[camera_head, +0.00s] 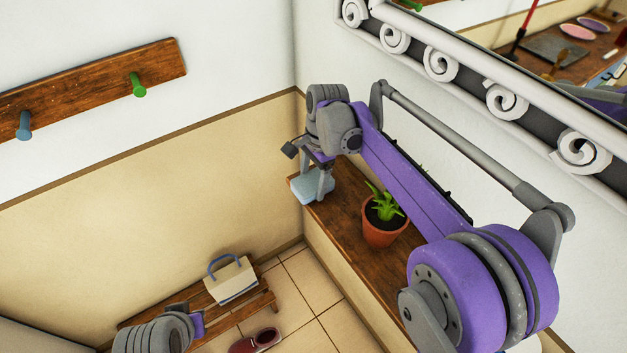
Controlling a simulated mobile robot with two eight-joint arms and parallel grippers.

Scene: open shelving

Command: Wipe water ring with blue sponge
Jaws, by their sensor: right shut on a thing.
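My right gripper (317,183) reaches to the far left end of the wooden shelf (340,205) and is shut on the light blue sponge (302,190). The sponge is at the shelf's end near the wall corner, low at the shelf top; I cannot tell whether it presses on the wood. I cannot make out a water ring; my right arm covers much of the shelf. Part of my left arm shows at the bottom left, but its gripper fingers do not show.
A potted green plant (384,236) stands on the shelf close beside my right arm. A scroll-framed mirror (470,75) hangs above. Below are a bench (185,305) with a cream bag (232,281) and a dark red shoe (255,342). A peg rack (85,88) is on the left wall.

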